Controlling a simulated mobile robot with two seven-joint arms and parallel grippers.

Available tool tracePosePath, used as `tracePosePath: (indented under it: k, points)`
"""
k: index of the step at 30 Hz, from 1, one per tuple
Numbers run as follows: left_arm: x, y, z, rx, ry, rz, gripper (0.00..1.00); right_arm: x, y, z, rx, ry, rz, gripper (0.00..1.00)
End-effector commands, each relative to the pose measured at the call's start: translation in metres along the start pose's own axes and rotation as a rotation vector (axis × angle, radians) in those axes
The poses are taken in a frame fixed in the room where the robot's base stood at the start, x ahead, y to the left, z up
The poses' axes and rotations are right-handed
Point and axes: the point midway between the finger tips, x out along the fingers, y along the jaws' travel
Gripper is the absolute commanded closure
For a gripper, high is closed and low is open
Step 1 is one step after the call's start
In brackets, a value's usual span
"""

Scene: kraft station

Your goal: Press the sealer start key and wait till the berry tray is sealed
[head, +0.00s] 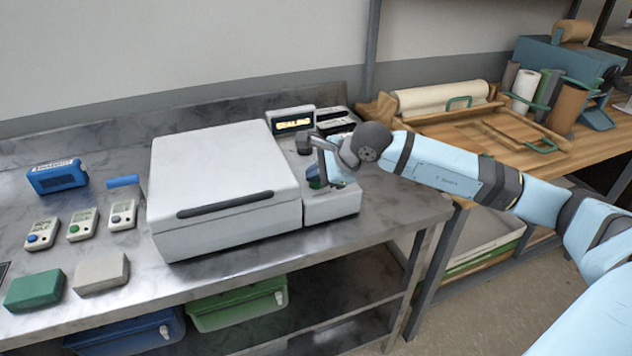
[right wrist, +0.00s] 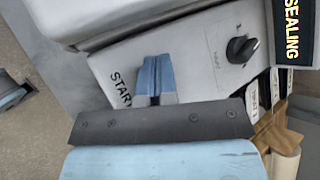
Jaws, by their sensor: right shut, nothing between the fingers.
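The sealer (head: 225,165) is a white box with its lid down and a dark handle bar across the front. Its control panel (head: 332,207) is on the right side. The display (head: 291,121) reads "SEALING", and it also shows in the right wrist view (right wrist: 292,32). My right gripper (head: 318,180) is shut and empty, pointing down at the panel by the start key. In the right wrist view its fingers (right wrist: 154,75) are together over the panel beside the "START" label (right wrist: 121,88). The key is mostly hidden there. No berry tray is visible. My left gripper is out of view.
A black knob (right wrist: 241,49) is on the panel. Several small meters (head: 82,224), a blue device (head: 57,177), a green block (head: 34,290) and a grey block (head: 102,273) lie left of the sealer. A wooden bench (head: 480,150) with paper rolls stands right.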

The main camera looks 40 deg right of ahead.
Motion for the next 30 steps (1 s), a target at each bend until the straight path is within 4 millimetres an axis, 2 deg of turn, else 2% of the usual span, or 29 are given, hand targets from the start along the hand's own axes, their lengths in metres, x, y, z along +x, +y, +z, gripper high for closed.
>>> tracePosePath:
  k: [30]
  points:
    - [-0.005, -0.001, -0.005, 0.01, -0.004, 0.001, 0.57, -0.018, -0.013, 0.013, 0.0, 0.0, 0.0, 1.0]
